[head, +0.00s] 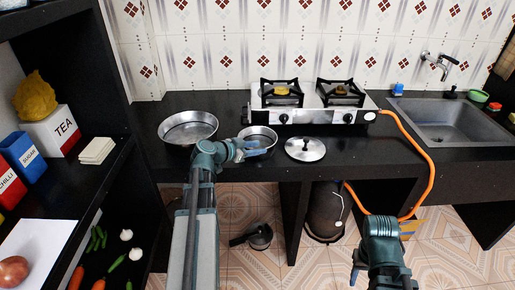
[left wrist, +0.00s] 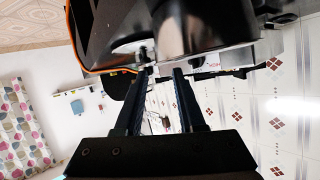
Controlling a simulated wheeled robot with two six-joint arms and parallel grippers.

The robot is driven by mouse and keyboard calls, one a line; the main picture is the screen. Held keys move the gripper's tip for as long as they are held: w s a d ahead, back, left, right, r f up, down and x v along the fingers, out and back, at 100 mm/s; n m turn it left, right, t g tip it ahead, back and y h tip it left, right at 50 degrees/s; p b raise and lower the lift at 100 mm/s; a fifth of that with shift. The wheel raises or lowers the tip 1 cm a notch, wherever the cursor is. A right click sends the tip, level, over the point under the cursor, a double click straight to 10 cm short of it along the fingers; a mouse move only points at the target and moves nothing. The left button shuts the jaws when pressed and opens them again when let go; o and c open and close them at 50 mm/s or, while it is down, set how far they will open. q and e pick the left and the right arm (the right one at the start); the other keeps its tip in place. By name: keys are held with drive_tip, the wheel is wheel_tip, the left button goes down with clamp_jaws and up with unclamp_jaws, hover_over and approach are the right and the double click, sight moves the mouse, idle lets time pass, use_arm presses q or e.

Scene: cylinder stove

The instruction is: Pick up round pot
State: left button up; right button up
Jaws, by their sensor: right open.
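My right gripper (head: 383,270) is low in front of the counter, away from the pots, and open.
A lid (head: 305,149) lies right of the pot. The two-burner stove (head: 312,103) is behind it, with an orange hose (head: 428,165) hanging down. A sink (head: 440,120) is at right. A shelf with a tea box (head: 52,131) is at left. A dark pan (head: 260,237) is on the floor.

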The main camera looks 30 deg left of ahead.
use_arm(q)
drive_tip(key=b+x, duration=0.2)
drive_tip(key=x, duration=0.3)
drive_tip(key=shift+w+d, duration=0.1)
clamp_jaws()
idle(1.3)
